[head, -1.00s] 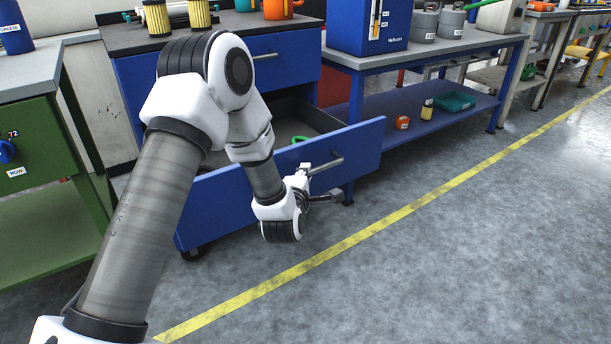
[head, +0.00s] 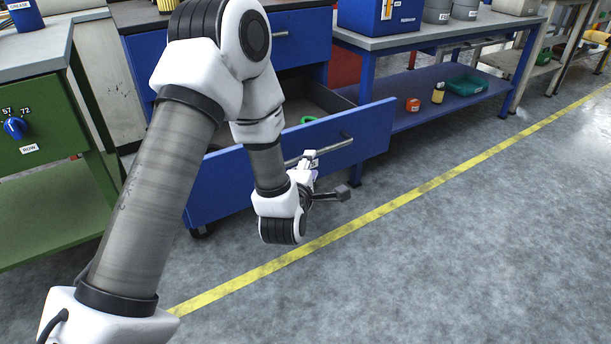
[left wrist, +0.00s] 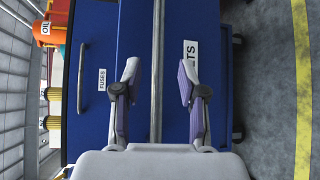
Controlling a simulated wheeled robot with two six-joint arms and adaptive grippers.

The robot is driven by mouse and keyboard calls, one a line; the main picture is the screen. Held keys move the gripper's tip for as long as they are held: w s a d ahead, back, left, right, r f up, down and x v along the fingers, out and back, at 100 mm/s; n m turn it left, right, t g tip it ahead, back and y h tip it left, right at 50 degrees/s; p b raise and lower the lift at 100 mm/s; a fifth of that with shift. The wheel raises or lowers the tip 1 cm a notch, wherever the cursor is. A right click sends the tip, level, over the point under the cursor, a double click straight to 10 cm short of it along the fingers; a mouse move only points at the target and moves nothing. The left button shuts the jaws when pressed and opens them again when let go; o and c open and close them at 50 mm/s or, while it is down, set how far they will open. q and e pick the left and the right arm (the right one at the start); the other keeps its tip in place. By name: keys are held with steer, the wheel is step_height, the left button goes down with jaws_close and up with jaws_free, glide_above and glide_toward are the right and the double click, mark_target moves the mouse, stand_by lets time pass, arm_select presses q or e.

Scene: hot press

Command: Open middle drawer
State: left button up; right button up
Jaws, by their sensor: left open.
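The blue cabinet's pulled-out drawer (head: 365,140) stands well open in the head view, below a shut drawer. Its grey bar handle (head: 338,146) runs along the front and also shows in the left wrist view (left wrist: 157,30). My left gripper (head: 326,176) is open just in front of this handle. In the left wrist view the bar lines up between the spread fingers of the gripper (left wrist: 158,82), with a gap on both sides. Whether the bar lies within their depth is hard to tell. My right gripper is not in view.
The shut upper drawer (left wrist: 97,110) carries a FUSES label. A green object (head: 308,120) lies inside the open drawer. A green bench (head: 45,125) stands left, and a bench with a blue shelf (head: 450,110) right. The floor in front is clear, crossed by a yellow line (head: 400,203).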

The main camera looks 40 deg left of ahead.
arm_select(q)
steer(key=v, duration=0.6)
